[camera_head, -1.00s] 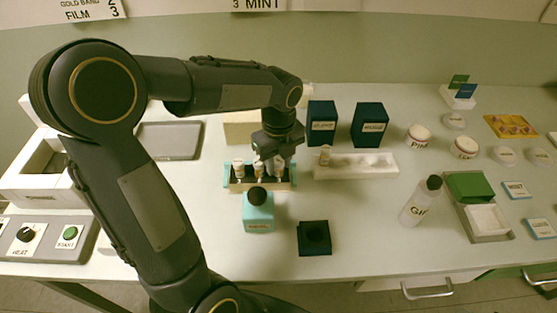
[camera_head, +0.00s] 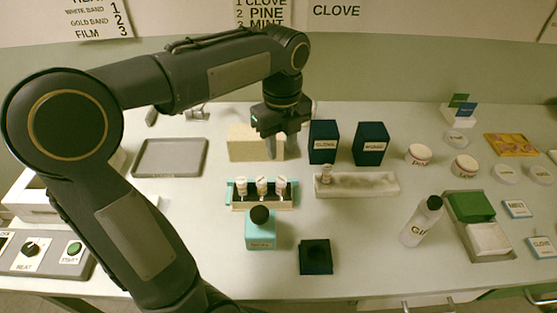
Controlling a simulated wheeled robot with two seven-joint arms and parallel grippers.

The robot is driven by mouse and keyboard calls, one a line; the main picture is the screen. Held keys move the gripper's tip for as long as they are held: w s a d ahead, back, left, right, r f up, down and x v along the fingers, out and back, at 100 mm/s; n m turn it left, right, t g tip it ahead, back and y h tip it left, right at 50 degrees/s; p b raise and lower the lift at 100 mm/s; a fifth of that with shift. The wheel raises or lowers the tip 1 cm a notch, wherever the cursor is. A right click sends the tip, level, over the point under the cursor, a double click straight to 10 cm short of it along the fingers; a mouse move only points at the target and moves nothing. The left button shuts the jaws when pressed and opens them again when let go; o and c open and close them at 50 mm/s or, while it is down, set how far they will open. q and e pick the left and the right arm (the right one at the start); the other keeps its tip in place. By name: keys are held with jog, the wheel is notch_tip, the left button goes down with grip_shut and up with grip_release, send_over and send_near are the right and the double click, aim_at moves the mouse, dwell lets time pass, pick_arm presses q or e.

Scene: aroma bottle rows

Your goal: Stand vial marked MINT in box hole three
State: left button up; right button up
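The box (camera_head: 235,206) with teal ends and a dark inside stands near the middle of the table. Three white-labelled vials stand upright in it: a left one (camera_head: 241,187), a middle one (camera_head: 262,187) and a right one (camera_head: 280,187). Their labels are too small to read surely. Another vial (camera_head: 326,174) stands at the left end of a pale rack (camera_head: 360,186). My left gripper (camera_head: 273,152) hangs above and behind the box, apart from the vials, with no vial seen in it; its finger gap is unclear. My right gripper is not in view.
A teal bottle with black cap (camera_head: 260,234) stands close in front of the box. A dark square holder (camera_head: 315,257) lies front right. Two dark boxes (camera_head: 323,142) (camera_head: 371,144) stand behind the rack. A wall sign (camera_head: 264,14) lists CLOVE, PINE, MINT.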

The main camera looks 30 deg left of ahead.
pick_arm(q)
jog(key=s+d+f+n+t+h, duration=0.2)
jog(key=s+n, duration=0.6)
jog(key=n, duration=0.4)
jog(key=s+d+f+n+t+h, duration=0.1)
jog(key=s+d+f+n+t, duration=0.1)
jog(key=s+n, duration=0.7)
notch_tip(320, 180, down, 2)
jog(key=n+t, duration=0.1)
jog(key=n, duration=0.3)
jog(key=shift+t+h, duration=0.3)
jog(key=shift+h, duration=0.1)
jog(key=shift+d, duration=0.1)
